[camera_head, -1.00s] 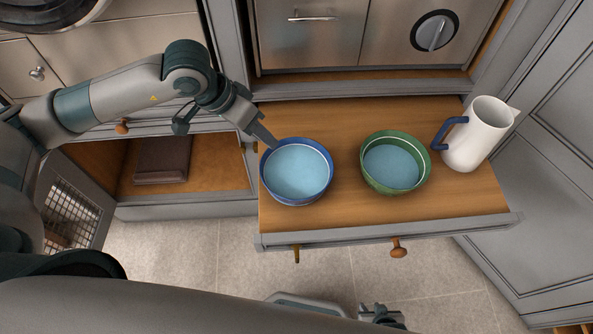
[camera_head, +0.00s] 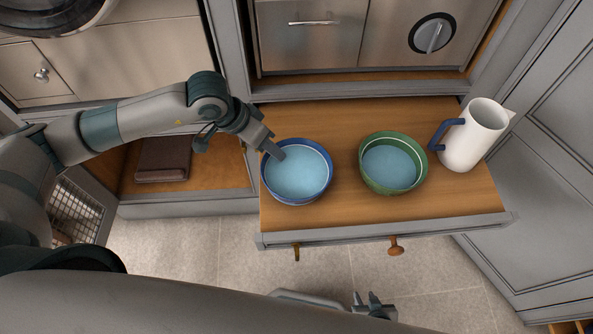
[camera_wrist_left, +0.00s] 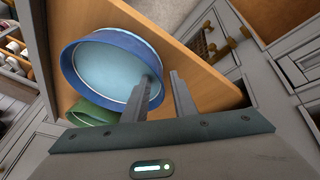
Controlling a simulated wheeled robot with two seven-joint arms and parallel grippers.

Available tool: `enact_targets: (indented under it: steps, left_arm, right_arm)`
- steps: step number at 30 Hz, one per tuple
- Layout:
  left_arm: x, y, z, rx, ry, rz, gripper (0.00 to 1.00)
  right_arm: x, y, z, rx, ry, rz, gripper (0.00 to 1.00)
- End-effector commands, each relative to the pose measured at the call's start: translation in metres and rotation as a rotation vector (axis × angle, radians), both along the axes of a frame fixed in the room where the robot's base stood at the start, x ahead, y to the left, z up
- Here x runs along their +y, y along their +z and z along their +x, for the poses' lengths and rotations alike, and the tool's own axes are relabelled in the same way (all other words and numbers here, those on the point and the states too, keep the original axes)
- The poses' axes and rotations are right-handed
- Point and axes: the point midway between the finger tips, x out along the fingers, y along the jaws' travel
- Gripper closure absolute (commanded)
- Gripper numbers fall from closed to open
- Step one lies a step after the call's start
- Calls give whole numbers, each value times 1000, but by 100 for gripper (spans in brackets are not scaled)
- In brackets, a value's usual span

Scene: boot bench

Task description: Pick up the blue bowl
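The blue bowl (camera_head: 297,188), with light blue contents, stands upright at the left of the pulled-out wooden drawer. It also shows in the left wrist view (camera_wrist_left: 108,68). My left gripper (camera_head: 274,151) is at the bowl's upper left rim. In the left wrist view its fingers (camera_wrist_left: 162,78) are apart, one over the bowl's inside and the other outside the rim. Whether they touch the wall cannot be told. My right gripper (camera_head: 366,297) is low in the head view, in front of the drawer, empty, its fingers apart.
A green bowl (camera_head: 393,186) with similar contents stands right of the blue bowl. A white jug (camera_head: 474,140) with a blue handle stands at the drawer's right end. The drawer (camera_head: 340,214) has free wood between and before them. A brown box (camera_head: 163,159) lies in the open compartment at left.

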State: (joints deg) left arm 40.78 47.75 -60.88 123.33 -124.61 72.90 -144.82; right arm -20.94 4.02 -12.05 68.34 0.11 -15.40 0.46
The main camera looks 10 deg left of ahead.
Motion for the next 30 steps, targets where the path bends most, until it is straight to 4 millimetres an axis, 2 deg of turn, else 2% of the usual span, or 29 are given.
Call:
enact_targets:
  steps: [6,19,20,22,23,30]
  left_arm:
    - [-6,-13,4,0,0,-1,75]
    - [-6,-13,4,0,0,-1,75]
    - [-6,-13,4,0,0,-1,80]
    - [-6,-13,4,0,0,-1,97]
    - [-6,-13,4,0,0,-1,100]
    - [-6,-13,4,-1,0,-2,100]
  right_arm:
    - [4,4,3,-26,3,9,69]
    - [4,3,2,-25,3,8,69]
    - [4,3,2,-25,3,8,69]
    - [4,3,2,-25,3,8,69]
    - [4,3,2,-25,3,8,69]
    - [4,4,2,-25,3,8,69]
